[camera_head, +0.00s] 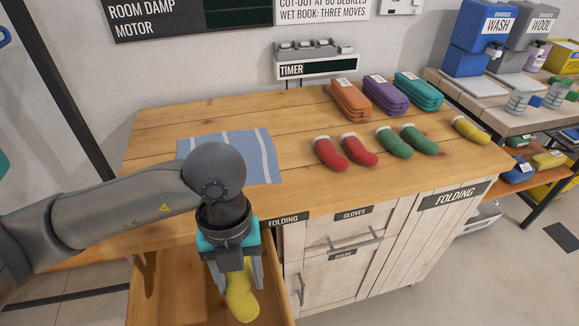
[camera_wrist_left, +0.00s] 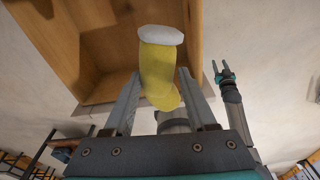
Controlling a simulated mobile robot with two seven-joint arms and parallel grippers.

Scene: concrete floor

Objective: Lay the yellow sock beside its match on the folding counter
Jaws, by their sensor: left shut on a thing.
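My left gripper (camera_head: 236,282) is shut on a yellow sock (camera_head: 241,299) with a white cuff. The sock hangs over an open wooden drawer (camera_head: 170,290) at the front of the counter; it also shows between the fingers in the left wrist view (camera_wrist_left: 158,70). The matching yellow sock (camera_head: 470,130) lies alone near the right end of the wooden folding counter (camera_head: 290,175). My right gripper (camera_wrist_left: 220,72) shows small in the left wrist view, its fingers apart and empty; it is outside the head view.
Red socks (camera_head: 344,152) and green socks (camera_head: 407,141) lie in pairs left of the yellow one. Folded orange, purple and teal stacks (camera_head: 385,95) stand behind. A blue striped cloth (camera_head: 262,150) lies at left. Bare wood surrounds the lone yellow sock, mostly in front.

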